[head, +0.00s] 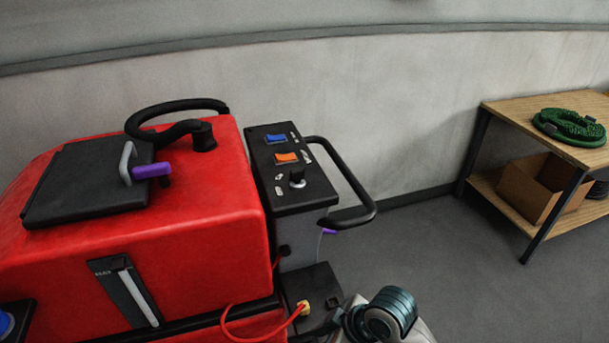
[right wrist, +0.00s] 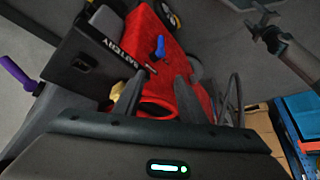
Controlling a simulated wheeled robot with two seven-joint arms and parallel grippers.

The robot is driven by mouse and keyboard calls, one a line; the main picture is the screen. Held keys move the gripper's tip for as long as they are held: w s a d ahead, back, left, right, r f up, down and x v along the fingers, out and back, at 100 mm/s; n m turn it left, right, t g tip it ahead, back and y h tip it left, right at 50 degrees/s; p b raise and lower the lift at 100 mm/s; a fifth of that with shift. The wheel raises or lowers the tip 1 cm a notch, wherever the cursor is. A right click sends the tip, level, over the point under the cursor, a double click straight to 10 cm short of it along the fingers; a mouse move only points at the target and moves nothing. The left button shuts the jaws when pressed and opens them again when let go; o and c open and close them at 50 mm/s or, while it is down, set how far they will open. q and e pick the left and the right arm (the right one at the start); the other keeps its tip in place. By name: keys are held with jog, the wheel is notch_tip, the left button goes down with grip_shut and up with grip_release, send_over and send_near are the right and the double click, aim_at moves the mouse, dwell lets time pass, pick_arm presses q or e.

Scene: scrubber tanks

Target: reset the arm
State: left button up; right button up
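My right gripper (right wrist: 157,98) shows in the right wrist view with its two dark fingers apart. No object is seen held between them; red parts of the machine show behind the gap. A jointed grey arm with a dark end (right wrist: 262,20) at the upper right of the right wrist view looks like my left one. It is too small to tell its finger state. The head view does not show it.
The red scrubber machine (head: 225,200) fills the left, with a black lid (head: 85,185), a control panel (head: 285,165) and a handlebar (head: 360,212). A red cable with a yellow plug (head: 303,308) lies near my arm. A wooden table (head: 510,108) stands right; floor between is clear.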

jog(key=s+d+f+m+t+h, duration=0.1)
jog(key=s+d+f+m+h, duration=0.3)
jog(key=s+d, duration=0.55)
jog(key=s+d+f+m+h, duration=0.2)
jog(key=s+d+f+m, duration=0.2)
jog(key=s+d+m, duration=0.55)
notch_tip(320, 180, down, 28)
jog(key=n+g, duration=0.1)
jog(key=n, duration=0.2)
jog(key=s+d+f, duration=0.2)
jog(key=s+f, duration=0.6)
jog(key=s, duration=0.1)
jog(key=s+d+f+g, duration=0.1)
jog(key=s+d+f, duration=0.1)
jog(key=s+f, duration=0.7)
jog(key=shift+f, duration=0.2)
jog(key=shift+d, duration=0.15)
